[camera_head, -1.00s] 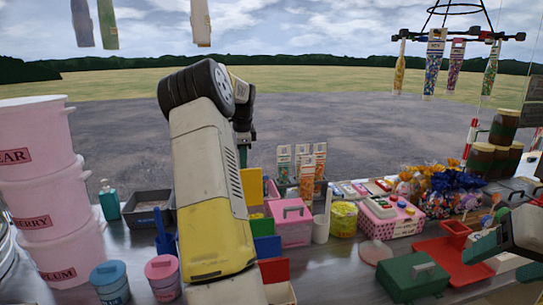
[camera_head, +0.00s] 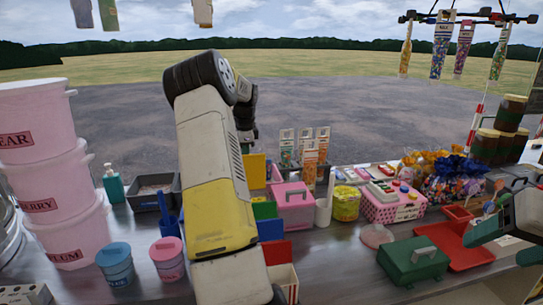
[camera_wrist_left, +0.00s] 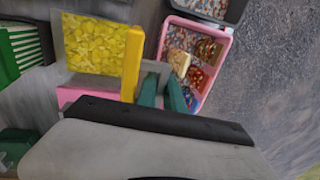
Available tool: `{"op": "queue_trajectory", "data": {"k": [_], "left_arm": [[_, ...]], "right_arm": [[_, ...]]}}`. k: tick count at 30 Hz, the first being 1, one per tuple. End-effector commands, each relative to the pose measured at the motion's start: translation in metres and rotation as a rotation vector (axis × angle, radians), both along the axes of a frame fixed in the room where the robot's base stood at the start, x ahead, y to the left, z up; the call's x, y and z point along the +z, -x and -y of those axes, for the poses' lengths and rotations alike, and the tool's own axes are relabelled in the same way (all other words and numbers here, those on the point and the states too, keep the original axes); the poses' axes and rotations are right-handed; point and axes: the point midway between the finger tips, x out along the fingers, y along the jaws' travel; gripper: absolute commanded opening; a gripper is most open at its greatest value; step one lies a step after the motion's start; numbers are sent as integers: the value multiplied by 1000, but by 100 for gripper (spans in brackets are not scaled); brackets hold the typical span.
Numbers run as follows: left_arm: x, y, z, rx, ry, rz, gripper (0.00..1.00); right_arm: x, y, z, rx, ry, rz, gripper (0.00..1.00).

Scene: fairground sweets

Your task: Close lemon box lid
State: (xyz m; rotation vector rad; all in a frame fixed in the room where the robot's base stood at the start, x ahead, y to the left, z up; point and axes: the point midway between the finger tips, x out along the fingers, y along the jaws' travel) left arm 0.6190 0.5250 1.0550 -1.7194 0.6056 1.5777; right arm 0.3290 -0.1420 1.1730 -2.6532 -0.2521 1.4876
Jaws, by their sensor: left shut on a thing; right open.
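The lemon box's yellow lid (camera_head: 255,170) stands upright in the head view, partly behind my left arm. In the left wrist view the box's yellow sweets (camera_wrist_left: 95,44) lie exposed and the lid (camera_wrist_left: 132,62) shows edge-on beside them, so the box is open. My left gripper (camera_wrist_left: 162,88) has its green fingers on the lid's outer side, around a grey piece that looks like its handle. In the head view my arm mostly hides this gripper. My right gripper (camera_head: 508,243) is open and empty at the right edge, above the counter.
A closed pink box (camera_head: 293,207) stands right of the lemon box, and a red lid (camera_head: 277,252) stands up nearer me. Pink tubs (camera_head: 60,225) are stacked at left. A green box (camera_head: 413,262) and red tray (camera_head: 462,250) are at right. Bare counter (camera_head: 345,265) lies between.

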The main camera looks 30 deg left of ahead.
Motion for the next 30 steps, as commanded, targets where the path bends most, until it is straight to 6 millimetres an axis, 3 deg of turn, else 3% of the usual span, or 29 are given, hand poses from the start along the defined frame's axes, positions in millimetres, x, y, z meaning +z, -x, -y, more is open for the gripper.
{"op": "queue_trajectory", "data": {"k": [14, 30], "left_arm": [[6, -4, 1, -3, -5, 15, 0], [13, 26, 27, -5, -5, 11, 0]], "right_arm": [[0, 0, 0, 0, 0, 0, 66], [0, 0, 0, 0, 0, 0, 66]]}}
